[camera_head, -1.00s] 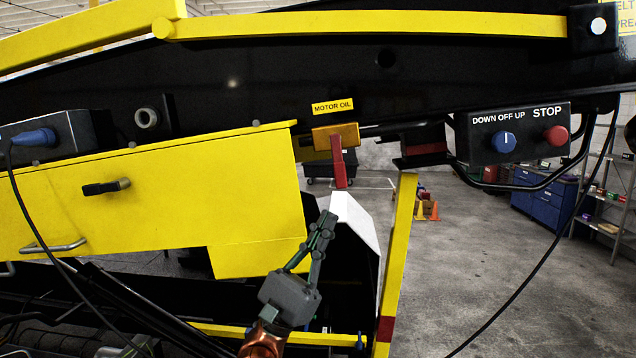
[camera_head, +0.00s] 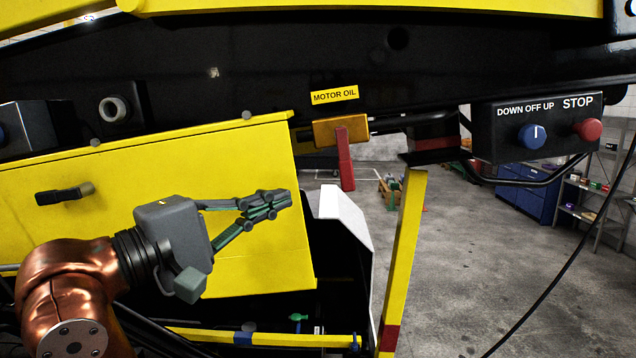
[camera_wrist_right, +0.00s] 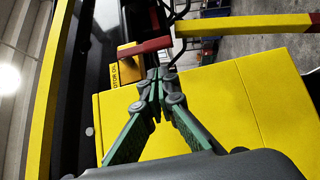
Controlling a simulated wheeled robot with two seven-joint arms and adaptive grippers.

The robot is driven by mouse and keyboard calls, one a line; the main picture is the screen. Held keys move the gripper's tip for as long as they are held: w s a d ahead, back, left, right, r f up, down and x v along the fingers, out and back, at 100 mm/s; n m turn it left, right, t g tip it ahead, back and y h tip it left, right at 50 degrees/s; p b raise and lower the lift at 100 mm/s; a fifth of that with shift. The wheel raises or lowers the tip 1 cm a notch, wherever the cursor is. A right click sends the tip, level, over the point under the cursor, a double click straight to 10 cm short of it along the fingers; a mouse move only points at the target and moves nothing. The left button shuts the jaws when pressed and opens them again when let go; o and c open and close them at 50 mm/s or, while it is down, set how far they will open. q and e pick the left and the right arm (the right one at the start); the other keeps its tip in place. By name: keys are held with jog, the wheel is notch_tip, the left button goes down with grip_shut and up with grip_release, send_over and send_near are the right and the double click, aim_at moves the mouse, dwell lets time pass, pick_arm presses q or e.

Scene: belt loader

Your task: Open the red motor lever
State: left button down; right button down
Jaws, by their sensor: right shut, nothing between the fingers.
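The red motor lever (camera_head: 345,160) hangs down from an orange-yellow block (camera_head: 340,131) under the MOTOR OIL label (camera_head: 334,95). My right gripper (camera_head: 284,199) is shut and empty in front of the yellow panel, to the left of and below the lever's lower end, apart from it in the head view. In the right wrist view the red lever (camera_wrist_right: 145,46) lies across the picture just beyond the closed fingertips (camera_wrist_right: 157,73); I cannot tell the exact gap in depth. My left gripper is not in view.
The yellow panel (camera_head: 240,150) lies behind my right gripper. A yellow post (camera_head: 403,260) and a white cover (camera_head: 345,212) stand right of it. A black control box (camera_head: 537,126) with blue and red knobs is at the right. Open floor lies beyond.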

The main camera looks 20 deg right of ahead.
aim_at(345, 158)
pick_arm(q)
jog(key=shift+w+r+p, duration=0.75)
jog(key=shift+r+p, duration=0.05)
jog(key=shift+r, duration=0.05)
pick_arm(e)
jog(key=x, duration=1)
jog(key=shift+w, duration=0.1)
